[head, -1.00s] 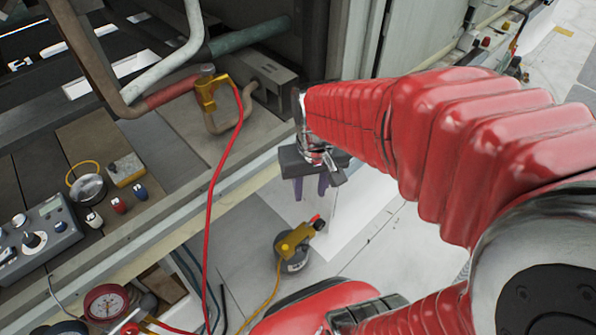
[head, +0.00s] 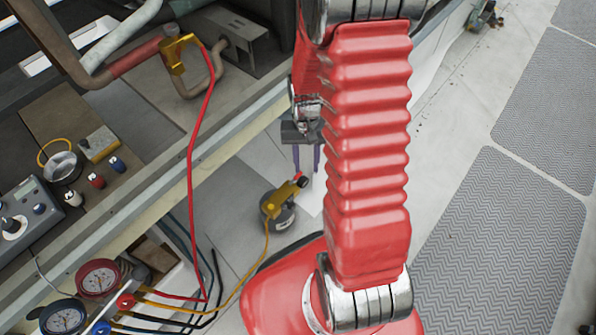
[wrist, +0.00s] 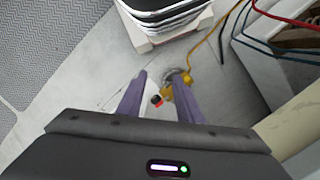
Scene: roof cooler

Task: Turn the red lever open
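The small red lever (head: 301,180) with a dark part sits on a yellow valve (head: 284,200) on top of a short grey cylinder on the floor. In the wrist view, the red lever (wrist: 157,100) shows between my gripper's two fingers, with the yellow valve (wrist: 187,79) partly hidden behind the right finger. In the wrist view, my gripper (wrist: 158,80) is spread. I cannot tell the exact height gap to the lever.
A yellow hose (head: 254,275) runs from the valve toward the gauges (head: 98,279). A red hose (head: 190,150) hangs from a yellow clamp (head: 177,54) on the pipe. The cooler's metal ledge (head: 160,178) lies left of my gripper. Open floor with grey mats (head: 500,240) is at right.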

